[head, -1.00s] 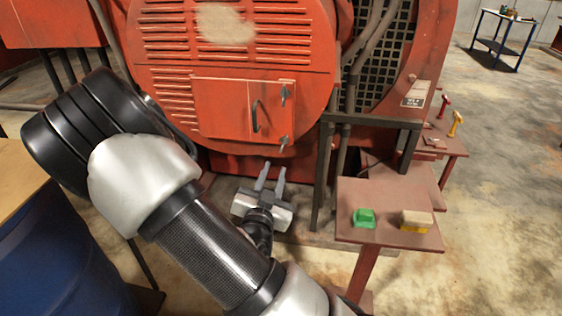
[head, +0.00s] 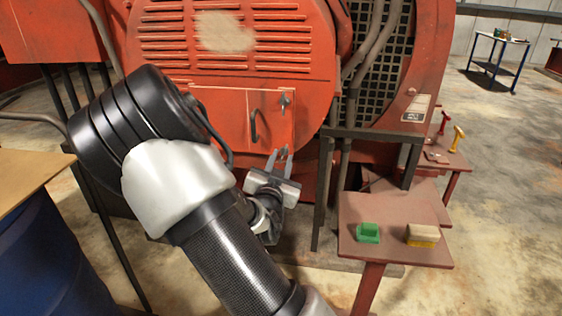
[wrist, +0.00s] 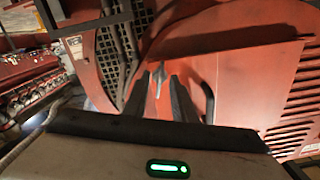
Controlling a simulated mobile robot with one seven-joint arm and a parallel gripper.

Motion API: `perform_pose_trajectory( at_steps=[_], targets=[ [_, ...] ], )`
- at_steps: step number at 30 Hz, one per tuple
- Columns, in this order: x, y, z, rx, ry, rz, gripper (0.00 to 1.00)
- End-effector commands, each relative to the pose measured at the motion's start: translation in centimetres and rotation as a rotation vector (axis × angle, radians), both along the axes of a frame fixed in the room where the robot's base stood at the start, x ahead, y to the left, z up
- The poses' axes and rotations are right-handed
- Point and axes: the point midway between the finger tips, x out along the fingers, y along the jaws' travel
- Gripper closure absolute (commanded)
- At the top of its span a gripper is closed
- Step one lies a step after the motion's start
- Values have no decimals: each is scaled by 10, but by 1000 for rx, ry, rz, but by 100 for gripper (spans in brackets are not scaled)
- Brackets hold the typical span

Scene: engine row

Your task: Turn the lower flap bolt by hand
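The red flap (head: 222,115) has a dark curved handle (head: 254,125) and is closed on the round red engine housing. The upper flap bolt (head: 285,103) shows clear in the head view. In the head view my gripper (head: 279,154) is at the flap's lower right corner and hides the lower bolt. In the wrist view, which looks upside down, a grey bolt (wrist: 158,78), apparently the lower one, shows between my two dark fingers (wrist: 160,85). The fingers are apart. I cannot tell whether they touch the bolt. The handle also shows right of the fingers (wrist: 208,100).
A small red table (head: 355,205) at the right holds a green block (head: 368,232) and a yellow-and-cream block (head: 422,235). A black frame post (head: 323,190) stands between it and my gripper. A blue drum (head: 50,260) stands at the left.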

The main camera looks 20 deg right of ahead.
Motion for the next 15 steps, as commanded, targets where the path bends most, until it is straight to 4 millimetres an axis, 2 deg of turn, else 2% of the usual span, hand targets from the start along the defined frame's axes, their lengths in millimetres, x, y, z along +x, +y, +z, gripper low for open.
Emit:
perform_pose_trajectory(
  at_steps=[5,9,15],
  targets=[
    [0,0,0,0,0,0,77],
    [0,0,0,0,0,0,100],
    [0,0,0,-10,7,0,100]
  ],
)
